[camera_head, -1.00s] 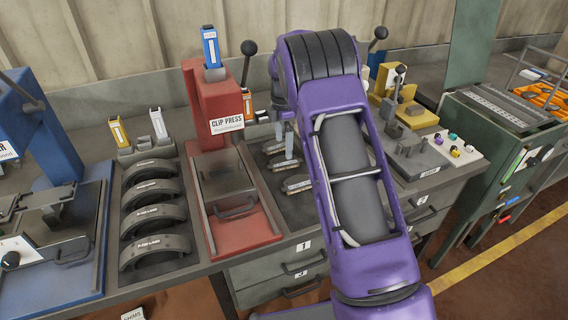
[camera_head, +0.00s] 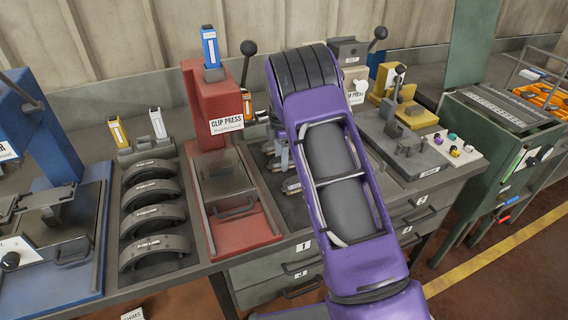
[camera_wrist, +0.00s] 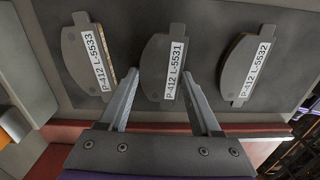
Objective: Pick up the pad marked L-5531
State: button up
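The pad marked L-5531 (camera_wrist: 162,66) is a grey brake pad with a white label, lying in the middle of a dark mat in the wrist view. My gripper (camera_wrist: 166,86) is open, with one fingertip left of this pad's lower end and the other to its right. Nothing is held between the fingers. Whether the fingertips are level with the pad or above it, I cannot tell. In the head view my purple arm hides most of the pads and the gripper is mostly hidden behind it.
Pad L-5533 (camera_wrist: 86,58) lies left of the middle pad and pad L-5532 (camera_wrist: 246,64) lies right of it. In the head view a red clip press (camera_head: 212,105) stands left of the pads. Curved shoes (camera_head: 155,220) lie further left. A yellow fixture (camera_head: 408,105) stands right.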

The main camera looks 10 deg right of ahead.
grip_shut()
